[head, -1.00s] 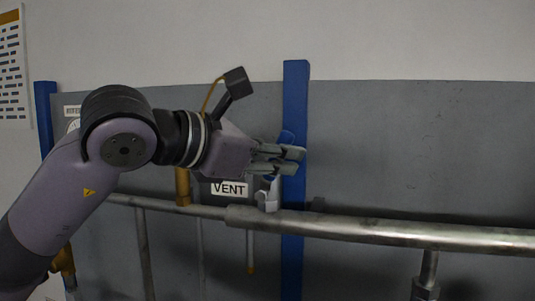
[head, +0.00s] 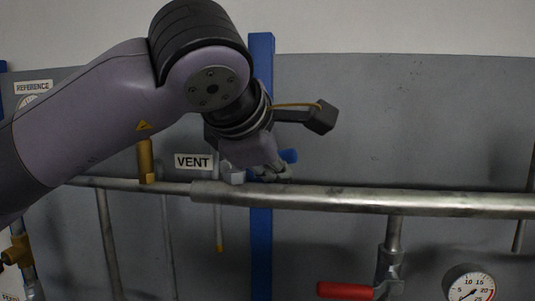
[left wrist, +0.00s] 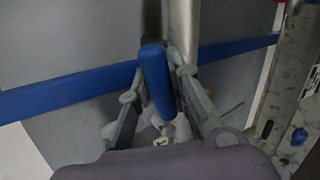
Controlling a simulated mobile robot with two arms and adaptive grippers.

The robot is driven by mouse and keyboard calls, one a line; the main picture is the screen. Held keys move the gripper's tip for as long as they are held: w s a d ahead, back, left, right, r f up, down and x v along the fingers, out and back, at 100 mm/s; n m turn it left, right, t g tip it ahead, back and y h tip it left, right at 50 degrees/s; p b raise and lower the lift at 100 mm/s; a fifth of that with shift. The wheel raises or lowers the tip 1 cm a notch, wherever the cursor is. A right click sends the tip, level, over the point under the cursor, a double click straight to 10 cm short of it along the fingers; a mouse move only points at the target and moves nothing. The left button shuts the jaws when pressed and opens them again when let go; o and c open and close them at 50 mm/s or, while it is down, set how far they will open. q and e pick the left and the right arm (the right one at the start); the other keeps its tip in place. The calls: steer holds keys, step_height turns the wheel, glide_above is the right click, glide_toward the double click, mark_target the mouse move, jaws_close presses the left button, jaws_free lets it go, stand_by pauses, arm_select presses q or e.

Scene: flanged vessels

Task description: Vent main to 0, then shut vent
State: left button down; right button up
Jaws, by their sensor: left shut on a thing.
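The VENT label (head: 193,162) is on the grey panel, left of the blue upright. A blue handle (head: 289,156) sticks out at my left gripper (head: 274,172), just above the horizontal pipe. In the left wrist view the blue handle (left wrist: 157,82) stands between the two fingers of my left gripper (left wrist: 155,88), which are shut on it. My gripper and wrist hide most of the vent valve in the head view. A gauge (head: 470,288) is cut off at the lower right; its needle is hard to read. My right gripper is not in view.
A thick horizontal pipe (head: 400,201) crosses the panel. A red lever (head: 345,291) sits below it on the right. A brass fitting (head: 146,160) stands left of the VENT label. A REFERENCE label (head: 33,87) is at the far left. The upper right panel is clear.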

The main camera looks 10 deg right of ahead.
arm_select(q)
steer(key=shift+d+f+m+y+b, duration=0.1)
steer(key=shift+f+m+y+b, duration=0.3)
steer(key=shift+f+m+y, duration=0.45)
steer(key=shift+f+t, duration=0.2)
steer(key=shift+t, duration=0.1)
steer(key=c, duration=1.5)
jaws_free()
steer(key=shift+o, duration=0.2)
steer(key=shift+r, duration=0.1)
steer(key=v, duration=1.2)
